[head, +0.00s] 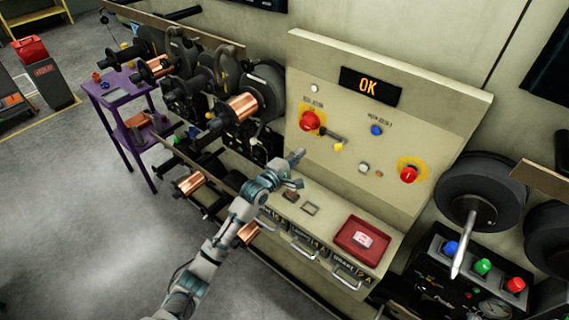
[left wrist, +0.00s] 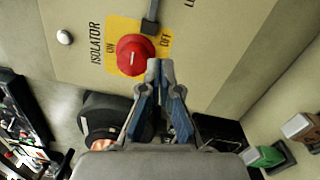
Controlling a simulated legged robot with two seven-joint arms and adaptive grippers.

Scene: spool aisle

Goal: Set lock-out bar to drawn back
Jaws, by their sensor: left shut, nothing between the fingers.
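The lock-out bar (head: 327,132) is a short bar beside the red isolator knob (head: 309,121) on the beige panel. In the left wrist view the dark grey bar (left wrist: 150,20) comes in from the top edge and its end lies beside the red knob (left wrist: 136,55), over the yellow ON/OFF plate (left wrist: 110,33). The bar's far part is out of that view. My left gripper (head: 297,166) is in front of the panel, below the knob. In the left wrist view its fingertips (left wrist: 160,66) are together and empty, apart from the bar. My right gripper is not in view.
The panel also bears an OK display (head: 370,86), a blue button (head: 376,130) and a second red knob (head: 408,174). A red tray (head: 362,240) sits on the ledge below. Copper spools (head: 241,107) stand left; a black control box (head: 462,280) stands right.

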